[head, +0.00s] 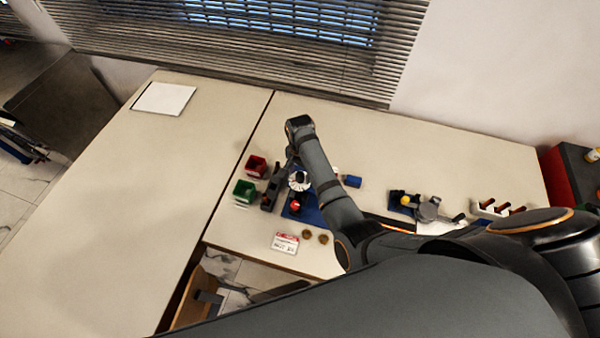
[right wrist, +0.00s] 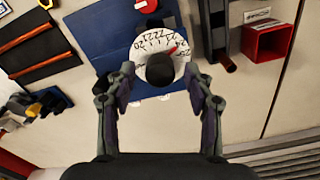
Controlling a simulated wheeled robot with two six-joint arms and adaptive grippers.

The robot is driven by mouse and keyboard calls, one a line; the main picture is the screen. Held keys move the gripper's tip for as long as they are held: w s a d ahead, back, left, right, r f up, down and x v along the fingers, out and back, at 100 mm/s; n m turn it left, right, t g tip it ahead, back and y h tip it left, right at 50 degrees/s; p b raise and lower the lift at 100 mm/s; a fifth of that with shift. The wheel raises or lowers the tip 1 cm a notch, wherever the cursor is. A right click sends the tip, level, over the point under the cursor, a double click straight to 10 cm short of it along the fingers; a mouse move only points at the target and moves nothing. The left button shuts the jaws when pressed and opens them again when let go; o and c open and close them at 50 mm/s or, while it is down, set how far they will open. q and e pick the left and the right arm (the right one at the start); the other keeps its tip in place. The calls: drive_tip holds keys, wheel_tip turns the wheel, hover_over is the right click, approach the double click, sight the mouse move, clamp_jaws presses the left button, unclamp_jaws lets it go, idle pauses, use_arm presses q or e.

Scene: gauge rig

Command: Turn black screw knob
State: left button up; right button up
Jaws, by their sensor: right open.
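The white dial (right wrist: 158,38) with printed numbers and a red pointer mark sits on a blue base plate (right wrist: 97,30) in the right wrist view. The black screw knob (right wrist: 160,70) is at the dial's lower middle. In the head view the dial (head: 299,183) is small and partly covered by my right arm. My right gripper (right wrist: 159,84) is open, with one finger on each side of the knob. I see gaps between the fingers and the knob; depth is hard to judge. My right gripper (head: 294,164) is mostly hidden in the head view. My left gripper is not in view.
A dark bracket (head: 271,190), a red bin (head: 256,166) and a green bin (head: 244,191) stand left of the dial. A red knob (head: 296,205) is in front of it. A label card (head: 285,243) lies near the front edge. The left table (head: 150,190) is mostly clear.

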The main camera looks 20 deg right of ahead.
sight(300, 174)
wheel_tip(300, 174, up, 7)
drive_tip(key=shift+r, duration=0.1)
idle(0.6)
